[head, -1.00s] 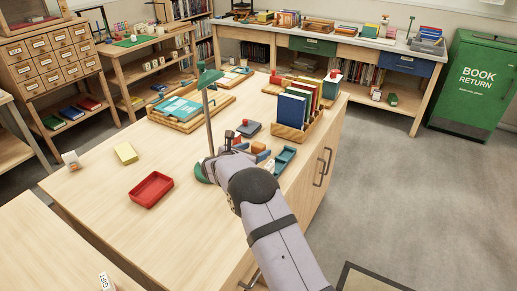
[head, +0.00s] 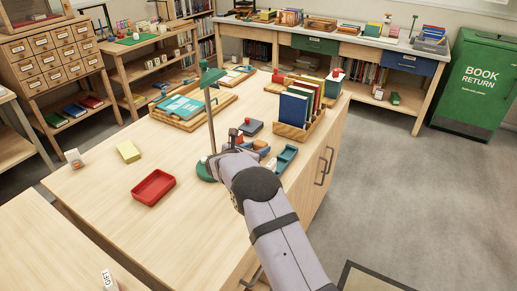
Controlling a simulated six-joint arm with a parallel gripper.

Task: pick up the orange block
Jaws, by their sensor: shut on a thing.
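The orange block (head: 259,143) shows as a small patch just beyond the end of my arm, above the light wooden table (head: 110,190). My gripper (head: 248,148) is at the block, shut on it. The wrist and forearm hide most of the fingers and part of the block. The height of the block above the table is hard to tell.
A green lamp (head: 209,78) stands just left of my gripper.

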